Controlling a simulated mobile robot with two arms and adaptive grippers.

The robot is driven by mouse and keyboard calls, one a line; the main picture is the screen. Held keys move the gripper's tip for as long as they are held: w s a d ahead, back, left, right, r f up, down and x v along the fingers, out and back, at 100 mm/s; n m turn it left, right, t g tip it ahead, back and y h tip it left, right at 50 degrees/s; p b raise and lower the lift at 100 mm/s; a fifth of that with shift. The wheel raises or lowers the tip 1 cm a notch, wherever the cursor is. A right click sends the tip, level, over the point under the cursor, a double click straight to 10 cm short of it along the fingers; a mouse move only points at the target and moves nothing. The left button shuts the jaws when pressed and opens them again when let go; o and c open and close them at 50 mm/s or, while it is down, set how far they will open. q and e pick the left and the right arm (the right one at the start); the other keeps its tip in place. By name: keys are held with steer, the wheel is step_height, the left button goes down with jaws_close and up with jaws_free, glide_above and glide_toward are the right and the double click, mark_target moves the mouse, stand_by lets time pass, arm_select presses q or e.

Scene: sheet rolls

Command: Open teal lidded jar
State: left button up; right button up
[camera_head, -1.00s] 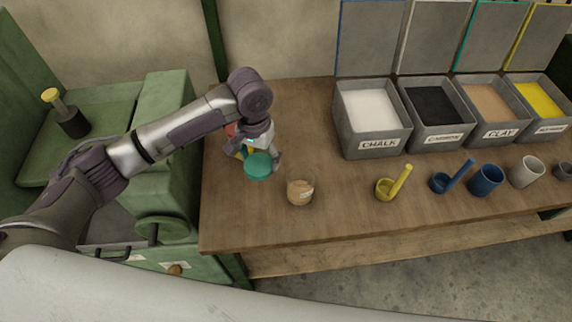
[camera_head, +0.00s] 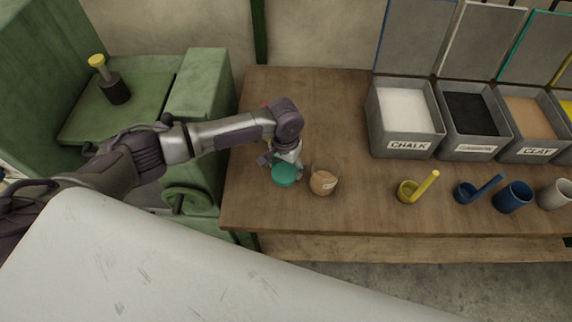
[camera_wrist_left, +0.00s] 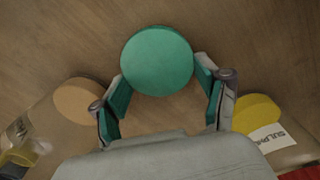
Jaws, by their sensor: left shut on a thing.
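The teal lid (camera_head: 285,175) is a round disc near the left end of the wooden table; it also shows in the left wrist view (camera_wrist_left: 157,60). My left gripper (camera_wrist_left: 160,88) has its fingers on either side of the lid's edge and is shut on it. In the head view the gripper (camera_head: 284,163) sits just behind the lid. The lid is seen from above and hides whatever is under it, so I cannot tell whether a jar body is beneath. My right gripper is not in view.
A jar with tan contents (camera_head: 323,182) stands close right of the lid. In the left wrist view a yellow-topped jar (camera_wrist_left: 257,113) lies close right of the fingers. A yellow scoop (camera_head: 408,191) and grey bins (camera_head: 405,146) stand farther right.

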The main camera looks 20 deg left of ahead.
mark_target(285, 169)
arm_select(q)
steer(key=shift+f, duration=0.1)
steer(key=o, duration=1.3)
step_height(285, 169, up, 12)
steer(key=shift+a+r+b, duration=0.1)
steer(key=shift+r+b, duration=0.1)
steer(key=shift+b, duration=0.25)
